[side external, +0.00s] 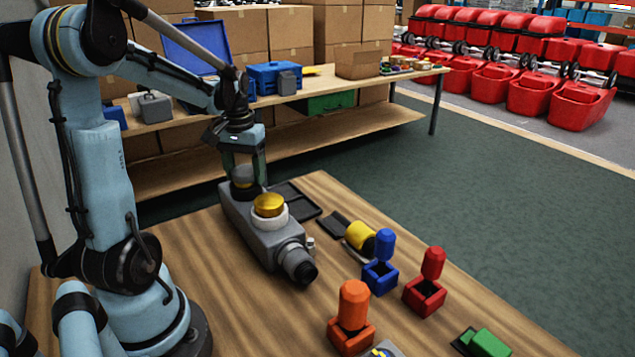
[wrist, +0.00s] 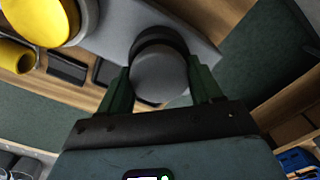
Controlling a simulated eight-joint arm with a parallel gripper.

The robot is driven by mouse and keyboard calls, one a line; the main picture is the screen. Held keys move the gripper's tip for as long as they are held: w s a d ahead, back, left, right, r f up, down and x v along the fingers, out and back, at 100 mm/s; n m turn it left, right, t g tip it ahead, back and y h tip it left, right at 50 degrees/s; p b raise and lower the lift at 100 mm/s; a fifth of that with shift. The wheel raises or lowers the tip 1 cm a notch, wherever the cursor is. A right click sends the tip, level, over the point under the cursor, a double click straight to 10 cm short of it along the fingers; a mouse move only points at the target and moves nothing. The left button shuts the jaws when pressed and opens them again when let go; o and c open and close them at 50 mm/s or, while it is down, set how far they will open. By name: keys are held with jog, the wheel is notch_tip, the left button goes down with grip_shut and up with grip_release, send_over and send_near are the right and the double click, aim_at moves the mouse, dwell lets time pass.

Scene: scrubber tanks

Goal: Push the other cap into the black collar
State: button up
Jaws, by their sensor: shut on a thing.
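A grey tank (side external: 258,228) lies on the wooden table. A yellow cap (side external: 269,204) sits in the white collar (side external: 270,219) on its top; the yellow cap is also at the upper left of the wrist view (wrist: 38,20). My gripper (side external: 243,168) is over the far end of the tank, pointing down. Its two fingers (wrist: 162,84) are shut on the grey cap (wrist: 160,76), one on each side. The black collar (wrist: 158,38) shows just behind the cap, at the tank's far end. The cap is at the collar's mouth; how deep it sits is hidden.
Blue (side external: 380,277), red (side external: 425,296) and orange (side external: 351,333) blocks with pegs stand at the right and front of the table. A yellow cylinder (side external: 360,235) and dark trays (side external: 296,200) lie beside the tank. A shelf bench (side external: 300,92) stands behind.

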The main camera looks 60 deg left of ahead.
jog(key=shift+f, duration=0.1)
dwell(0.7)
jog(key=o, duration=0.9)
jog(key=shift+o, duration=0.9)
jog(key=shift+a, duration=0.1)
jog(key=shift+s, duration=0.1)
jog(key=c, duration=0.3)
jog(key=o, duration=0.4)
jog(key=shift+r, duration=3.55)
